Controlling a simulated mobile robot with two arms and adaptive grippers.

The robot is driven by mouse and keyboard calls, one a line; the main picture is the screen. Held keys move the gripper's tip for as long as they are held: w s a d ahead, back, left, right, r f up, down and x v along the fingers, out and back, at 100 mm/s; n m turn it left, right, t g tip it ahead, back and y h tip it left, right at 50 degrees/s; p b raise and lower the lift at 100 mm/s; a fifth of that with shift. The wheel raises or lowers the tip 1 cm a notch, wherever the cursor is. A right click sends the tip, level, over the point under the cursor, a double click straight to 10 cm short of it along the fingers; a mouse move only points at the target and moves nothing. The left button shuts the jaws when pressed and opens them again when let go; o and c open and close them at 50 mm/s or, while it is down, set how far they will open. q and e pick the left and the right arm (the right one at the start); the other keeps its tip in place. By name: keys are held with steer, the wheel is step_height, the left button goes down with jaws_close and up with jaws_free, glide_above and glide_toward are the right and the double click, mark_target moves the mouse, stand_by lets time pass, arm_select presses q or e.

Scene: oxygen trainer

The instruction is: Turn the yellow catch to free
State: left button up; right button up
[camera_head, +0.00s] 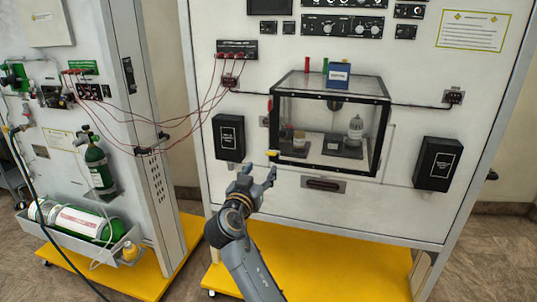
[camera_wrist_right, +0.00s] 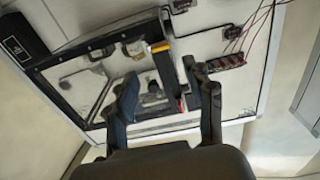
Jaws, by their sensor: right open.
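The yellow catch (camera_head: 272,153) is a small yellow piece at the lower left front corner of the clear box (camera_head: 330,169) with a black frame. In the right wrist view the yellow catch (camera_wrist_right: 160,48) shows beyond the fingertips, near a corner of the black frame. My right gripper (camera_head: 262,171) is open and empty, just below and left of the catch. In the right wrist view its fingers (camera_wrist_right: 162,80) are spread apart, and the catch lies ahead of the gap, not between them. My left gripper is not in view.
A black box (camera_head: 229,138) hangs left of the clear box and another (camera_head: 437,164) hangs to the right. A handle in a plate (camera_head: 324,184) sits below. Red cables (camera_head: 200,110) run left to a second panel with green cylinders (camera_head: 98,165).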

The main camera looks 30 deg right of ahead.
mark_target(270, 154)
steer(key=p+x, duration=0.2)
steer(key=x, duration=0.5)
steer(key=shift+w+d, duration=0.2)
steer(key=shift+w, duration=0.05)
steer(key=shift+w+d, duration=0.3)
steer(key=shift+d, duration=0.05)
jaws_close()
